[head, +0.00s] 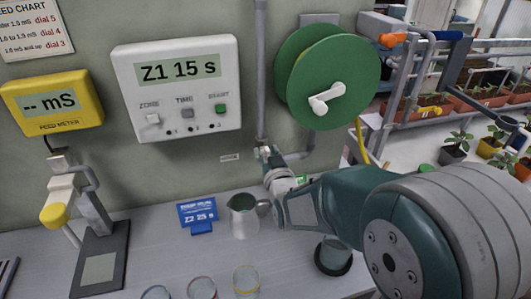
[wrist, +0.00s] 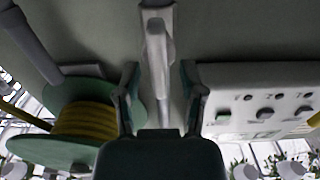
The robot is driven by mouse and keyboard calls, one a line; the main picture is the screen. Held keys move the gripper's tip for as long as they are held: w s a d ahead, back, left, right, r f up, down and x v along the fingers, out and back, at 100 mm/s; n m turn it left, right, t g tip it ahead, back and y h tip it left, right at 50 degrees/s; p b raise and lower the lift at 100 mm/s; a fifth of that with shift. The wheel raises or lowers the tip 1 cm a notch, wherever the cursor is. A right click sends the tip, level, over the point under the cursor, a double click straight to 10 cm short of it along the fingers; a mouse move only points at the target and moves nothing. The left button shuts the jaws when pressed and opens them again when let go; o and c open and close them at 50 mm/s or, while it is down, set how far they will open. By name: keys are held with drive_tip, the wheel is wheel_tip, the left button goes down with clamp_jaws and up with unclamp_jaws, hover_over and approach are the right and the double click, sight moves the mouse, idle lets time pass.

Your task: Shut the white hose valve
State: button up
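The white hose valve shows in the wrist view as a pale lever (wrist: 157,50) on a pipe fitting, against the grey-green wall. In the head view the valve (head: 265,152) is small and partly hidden by my gripper, at the lower end of the vertical grey pipe (head: 261,75). My gripper (wrist: 160,98) is open, with one finger to each side of the lever's line. The lever lies between and beyond the fingertips, with a visible gap on both sides. I cannot tell from these views whether the valve is open or shut.
A green hose reel (head: 345,75) with a white crank is right of the pipe. A white timer box (head: 178,85) reading "Z1 15 s" is left. Below, a metal jug (head: 243,218), several cups and a blue card (head: 198,215) stand on the bench (head: 150,255).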

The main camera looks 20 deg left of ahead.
drive_tip(key=shift+d, duration=0.15)
clamp_jaws()
drive_tip(key=shift+s, duration=0.1)
drive_tip(key=shift+f, duration=0.1)
drive_tip(key=shift+w+d+f+m, duration=0.15)
drive_tip(key=shift+d+f+m, duration=0.15)
drive_tip(key=shift+m, duration=2.65)
drive_tip(key=shift+w+d+f+m, duration=0.15)
drive_tip(key=shift+f+m, duration=0.25)
drive_tip(key=shift+m, duration=2.6)
drive_tip(key=shift+w+d+f+m, duration=0.15)
drive_tip(key=shift+d+f+m, duration=0.15)
drive_tip(key=shift+m, duration=2.65)
drive_tip(key=shift+f, duration=0.1)
